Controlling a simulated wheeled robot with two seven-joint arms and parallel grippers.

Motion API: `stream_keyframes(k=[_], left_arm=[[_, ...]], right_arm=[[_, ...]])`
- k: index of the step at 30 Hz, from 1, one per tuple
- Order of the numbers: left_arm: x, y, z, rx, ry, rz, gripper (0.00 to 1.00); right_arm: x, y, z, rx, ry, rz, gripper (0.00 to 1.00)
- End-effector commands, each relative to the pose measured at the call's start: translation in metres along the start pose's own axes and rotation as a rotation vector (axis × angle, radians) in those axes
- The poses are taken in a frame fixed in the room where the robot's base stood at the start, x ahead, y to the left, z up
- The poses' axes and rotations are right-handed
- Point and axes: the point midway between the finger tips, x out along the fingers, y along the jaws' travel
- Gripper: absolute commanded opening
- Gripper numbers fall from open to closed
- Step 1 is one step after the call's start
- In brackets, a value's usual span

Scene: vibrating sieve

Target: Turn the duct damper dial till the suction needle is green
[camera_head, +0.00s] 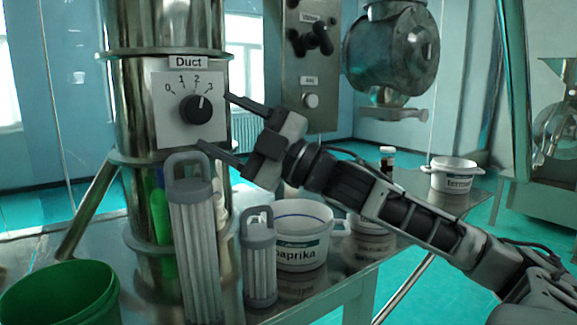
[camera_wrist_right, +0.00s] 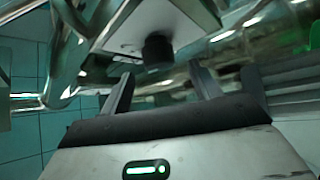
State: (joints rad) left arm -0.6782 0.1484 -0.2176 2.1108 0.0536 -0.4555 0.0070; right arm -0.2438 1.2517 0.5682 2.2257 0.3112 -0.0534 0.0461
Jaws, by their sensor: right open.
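The black duct damper dial (camera_head: 196,109) sits on a white plate (camera_head: 164,130) under a "Duct" label, on the steel column. Its white mark points up and slightly right, between 2 and 3 on the scale. My right gripper (camera_head: 214,120) is open just right of the dial, its two fingers apart and pointing at it. In the right wrist view the dial (camera_wrist_right: 158,50) is ahead of the open fingers (camera_wrist_right: 163,80), with a gap between them. Nothing is between the fingers. No suction gauge or needle can be made out. My left gripper is not in view.
Two grey-capped filter cartridges (camera_head: 195,240) (camera_head: 260,265) stand below the dial. A white paprika tub (camera_head: 302,255), a green bucket (camera_head: 60,295) and another white tub (camera_head: 453,176) are nearby. A switch panel (camera_head: 311,75) with a knob and button stands behind my right gripper.

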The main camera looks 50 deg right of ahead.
Motion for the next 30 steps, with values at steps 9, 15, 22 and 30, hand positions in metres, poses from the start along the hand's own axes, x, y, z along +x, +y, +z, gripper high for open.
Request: stream_keyframes(k=[9, 15, 22, 30], left_arm=[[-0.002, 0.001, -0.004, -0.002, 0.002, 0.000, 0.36], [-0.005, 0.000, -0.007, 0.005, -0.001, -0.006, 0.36], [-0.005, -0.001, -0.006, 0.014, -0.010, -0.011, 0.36], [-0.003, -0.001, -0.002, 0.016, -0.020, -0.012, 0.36]], right_arm=[[-0.030, 0.001, 0.001, 0.007, -0.005, -0.001, 0.63], [-0.057, 0.002, 0.001, 0.004, -0.009, 0.001, 0.63], [-0.088, 0.001, 0.001, 0.002, -0.006, 0.002, 0.63], [-0.101, 0.001, -0.001, -0.002, -0.001, 0.000, 0.63]])
